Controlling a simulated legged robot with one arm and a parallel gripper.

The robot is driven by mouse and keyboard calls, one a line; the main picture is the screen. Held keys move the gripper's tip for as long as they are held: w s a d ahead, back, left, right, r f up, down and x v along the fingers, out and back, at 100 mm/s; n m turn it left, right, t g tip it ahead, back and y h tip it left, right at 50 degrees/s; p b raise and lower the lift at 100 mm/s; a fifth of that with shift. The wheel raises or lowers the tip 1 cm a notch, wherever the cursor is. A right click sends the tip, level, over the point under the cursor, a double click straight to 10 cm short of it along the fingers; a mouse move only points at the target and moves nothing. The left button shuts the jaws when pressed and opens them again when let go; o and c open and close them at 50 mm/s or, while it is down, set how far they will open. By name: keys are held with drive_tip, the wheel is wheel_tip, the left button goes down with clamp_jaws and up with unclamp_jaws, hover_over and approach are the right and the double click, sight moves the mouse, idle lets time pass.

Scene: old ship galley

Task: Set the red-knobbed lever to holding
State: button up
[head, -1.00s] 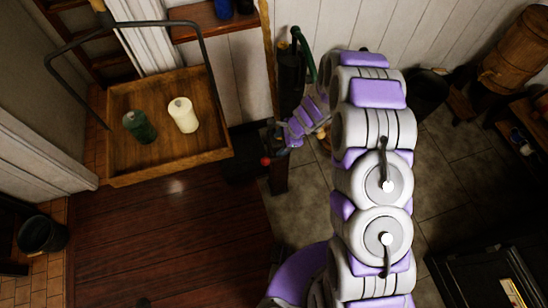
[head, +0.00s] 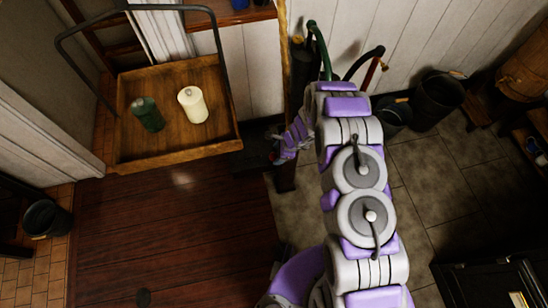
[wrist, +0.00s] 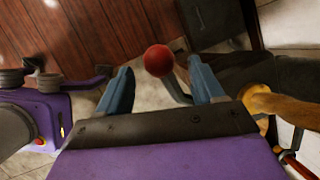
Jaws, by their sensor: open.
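The red knob (wrist: 158,60) of the lever shows in the wrist view, between the tips of my two blue fingers. A short part of its dark shaft (wrist: 178,92) runs down toward the right finger. My gripper (wrist: 160,72) is open around the knob, with a gap visible on the left; contact on the right cannot be told. In the head view my purple gripper end (head: 278,150) is beside a dark post, and I cannot make out the knob there. No marking for the holding position is readable.
A green-handled lever (head: 320,45) and a dark curved lever (head: 362,62) rise behind my arm. Dark buckets (head: 438,100) stand at right.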

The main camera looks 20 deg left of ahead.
sight(276, 155)
drive_tip(key=shift+b+x, duration=0.3)
drive_tip(key=shift+x, duration=2.05)
drive_tip(key=shift+c, duration=0.4)
clamp_jaws()
